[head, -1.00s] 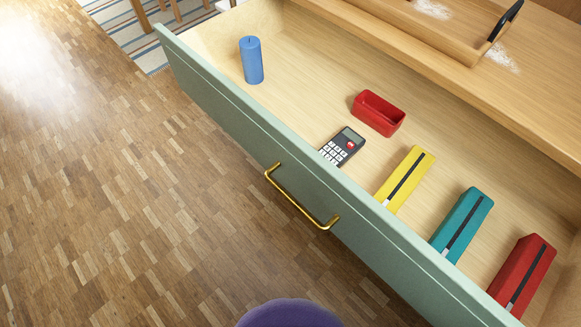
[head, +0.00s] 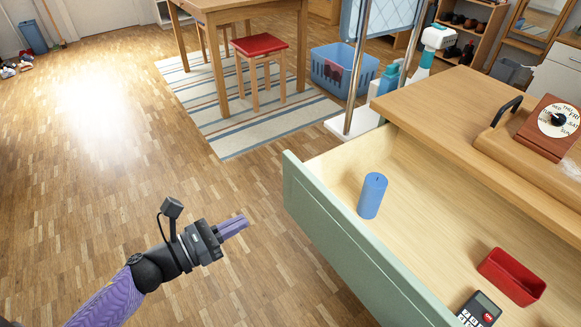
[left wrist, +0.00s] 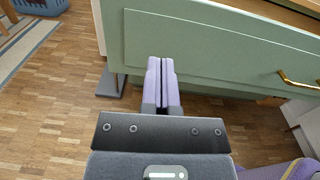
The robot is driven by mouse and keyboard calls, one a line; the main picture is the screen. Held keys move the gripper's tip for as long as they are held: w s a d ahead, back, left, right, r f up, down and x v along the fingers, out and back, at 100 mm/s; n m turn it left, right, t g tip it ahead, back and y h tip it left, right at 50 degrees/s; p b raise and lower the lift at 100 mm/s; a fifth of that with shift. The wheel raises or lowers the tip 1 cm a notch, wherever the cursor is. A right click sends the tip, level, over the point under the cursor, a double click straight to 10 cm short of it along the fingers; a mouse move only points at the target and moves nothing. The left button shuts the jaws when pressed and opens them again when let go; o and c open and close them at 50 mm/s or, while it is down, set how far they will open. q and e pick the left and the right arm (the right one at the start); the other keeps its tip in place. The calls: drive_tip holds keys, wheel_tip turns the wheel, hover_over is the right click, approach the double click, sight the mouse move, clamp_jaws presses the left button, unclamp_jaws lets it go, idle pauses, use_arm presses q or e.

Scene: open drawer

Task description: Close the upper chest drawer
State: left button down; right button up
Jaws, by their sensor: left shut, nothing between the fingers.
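The upper chest drawer is pulled open, and its green front (head: 345,245) runs from the middle to the bottom of the head view. My left gripper (head: 234,227) is shut and empty, to the left of the drawer front and apart from it in the head view. In the left wrist view the shut purple fingers (left wrist: 162,82) point toward a green drawer front (left wrist: 215,45). A brass handle (left wrist: 300,82) shows at the right there. I cannot tell whether the fingertips touch the front. My right gripper is not in view.
The drawer holds a blue candle (head: 372,196), a red box (head: 511,277) and a calculator (head: 479,309). The wooden top (head: 470,115) bears a brown box with a dial (head: 549,127). A table, a red stool (head: 257,45) and a striped rug (head: 240,105) stand beyond open floor.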

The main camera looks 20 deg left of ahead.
use_arm(q)
drive_tip(key=m, duration=0.1)
drive_tip(key=b, duration=0.3)
approach(311, 186)
drive_tip(key=shift+h, duration=0.4)
drive_tip(key=x, duration=0.6)
drive_tip(key=shift+w+f, duration=0.15)
drive_tip(key=shift+w, duration=0.1)
drive_tip(key=shift+w+d, duration=0.25)
drive_tip(key=shift+w, duration=0.2)
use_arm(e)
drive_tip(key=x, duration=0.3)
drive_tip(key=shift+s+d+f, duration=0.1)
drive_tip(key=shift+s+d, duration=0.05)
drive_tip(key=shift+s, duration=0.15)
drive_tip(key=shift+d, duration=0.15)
